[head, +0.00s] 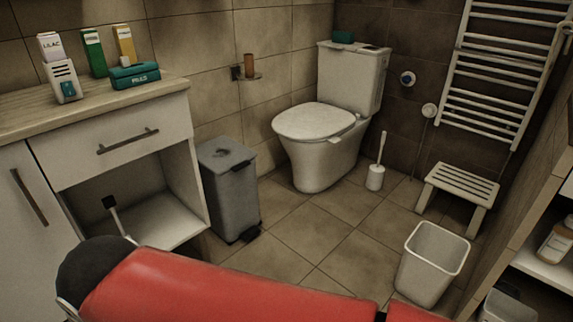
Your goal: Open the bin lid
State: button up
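A grey pedal bin (232,193) stands on the tiled floor between the white cabinet and the toilet. My red arm crosses the bottom of the head view, in front of and below the bin. My gripper cannot be made out in this view, so its state is hidden.
The cabinet (120,130) is close on the bin's left, with an open lower compartment. The toilet (318,140) stands to the right. An open white waste basket (432,262) and a slatted stool (458,190) stand further right. Tiled floor (325,232) is clear in the middle.

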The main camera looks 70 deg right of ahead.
aim_at(221, 154)
jog(key=z, duration=1.85)
jog(key=i, duration=0.5)
jog(key=j+z, duration=0.05)
